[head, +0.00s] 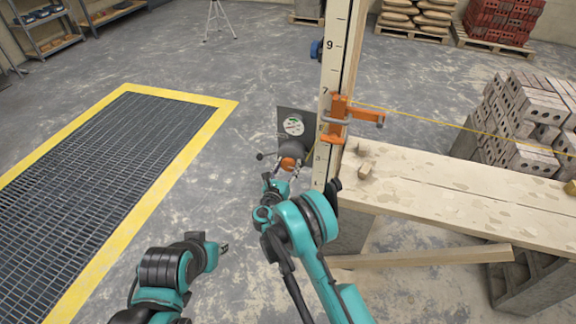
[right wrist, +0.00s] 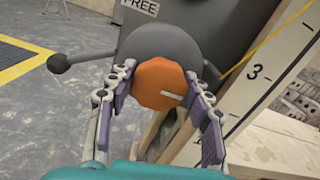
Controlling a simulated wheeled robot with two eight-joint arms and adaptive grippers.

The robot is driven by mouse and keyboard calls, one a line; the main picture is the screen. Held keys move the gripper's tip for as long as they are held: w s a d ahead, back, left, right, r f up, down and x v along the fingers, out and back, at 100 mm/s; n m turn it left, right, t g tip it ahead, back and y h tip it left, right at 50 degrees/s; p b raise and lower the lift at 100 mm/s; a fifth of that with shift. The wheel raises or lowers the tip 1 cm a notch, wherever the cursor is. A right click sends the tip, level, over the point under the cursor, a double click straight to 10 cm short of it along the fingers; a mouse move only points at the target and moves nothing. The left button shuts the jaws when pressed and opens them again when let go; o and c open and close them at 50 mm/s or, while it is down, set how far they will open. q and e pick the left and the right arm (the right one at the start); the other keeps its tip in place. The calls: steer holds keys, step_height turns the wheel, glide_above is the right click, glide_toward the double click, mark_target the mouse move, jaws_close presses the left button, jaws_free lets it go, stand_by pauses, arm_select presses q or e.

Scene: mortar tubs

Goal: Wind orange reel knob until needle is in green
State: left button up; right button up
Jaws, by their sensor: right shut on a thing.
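The orange reel knob (right wrist: 158,84) faces the right wrist camera, with a short white mark on its right side. It also shows in the head view (head: 289,163). My right gripper (right wrist: 165,88) is shut on it, one finger on each side. The grey reel (right wrist: 165,42) behind has a dark ball-ended handle (right wrist: 58,63) sticking out left. Above it in the head view, a round dial (head: 293,126) with some green sits on a dark plate (head: 296,117). Its needle is too small to read. My left gripper (head: 223,248) hangs empty over the floor; its jaws are unclear.
A numbered wooden post (head: 335,75) with an orange clamp (head: 350,119) stands right of the reel. A yellow line runs right from it above a plank bench (head: 450,195). Bricks are stacked behind. A yellow-edged floor grating (head: 100,150) lies left; floor between is clear.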

steer(key=shift+m, duration=0.3)
steer(key=m, duration=1)
steer(key=shift+d+f+m, duration=0.1)
steer(key=shift+d+m, duration=0.05)
steer(key=shift+m, duration=0.15)
steer(key=m, duration=1)
steer(key=shift+f, duration=0.15)
steer(key=shift+m, duration=0.4)
steer(key=o, duration=1.2)
